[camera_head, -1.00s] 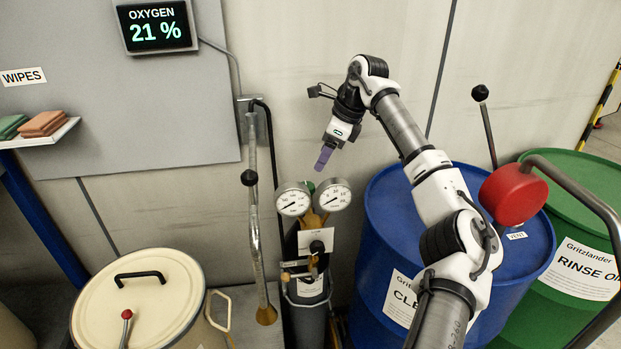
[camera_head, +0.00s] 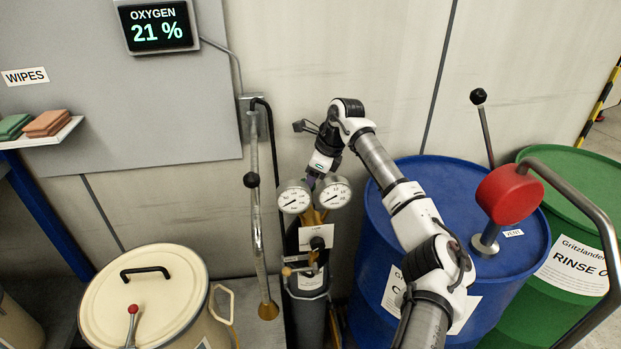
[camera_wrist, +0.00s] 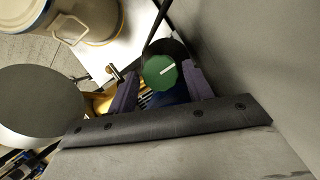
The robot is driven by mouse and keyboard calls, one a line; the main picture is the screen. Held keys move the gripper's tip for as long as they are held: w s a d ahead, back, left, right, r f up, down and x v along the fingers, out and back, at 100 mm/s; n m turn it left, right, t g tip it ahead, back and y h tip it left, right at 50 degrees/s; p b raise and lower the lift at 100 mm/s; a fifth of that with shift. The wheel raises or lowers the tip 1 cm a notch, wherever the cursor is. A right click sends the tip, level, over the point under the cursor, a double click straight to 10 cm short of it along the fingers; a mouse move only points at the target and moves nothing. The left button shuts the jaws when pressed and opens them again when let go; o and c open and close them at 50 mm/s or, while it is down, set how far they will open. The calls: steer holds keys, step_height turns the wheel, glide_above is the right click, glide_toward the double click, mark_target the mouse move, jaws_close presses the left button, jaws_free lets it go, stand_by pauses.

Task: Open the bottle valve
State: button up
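The bottle valve is a round green knob (camera_wrist: 158,74) with a white line on its face, in the wrist view. My gripper (camera_wrist: 160,82) is open, with one purple finger on each side of the knob; I cannot tell whether either touches it. In the head view my gripper (camera_head: 316,180) points down just behind the two gauges, and its fingertips and the green knob are mostly hidden there. The gas bottle (camera_head: 308,312) stands upright below, with a brass regulator and a white tag (camera_head: 316,236) on its front.
The left gauge (camera_head: 294,197) and right gauge (camera_head: 333,193) sit close in front of my gripper. A metal lance (camera_head: 256,215) hangs to the left. A blue drum (camera_head: 455,180) stands right, under my arm. A lidded beige drum (camera_head: 150,300) is front left. The wall is close behind.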

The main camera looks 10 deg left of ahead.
steer(key=c, duration=0.7)
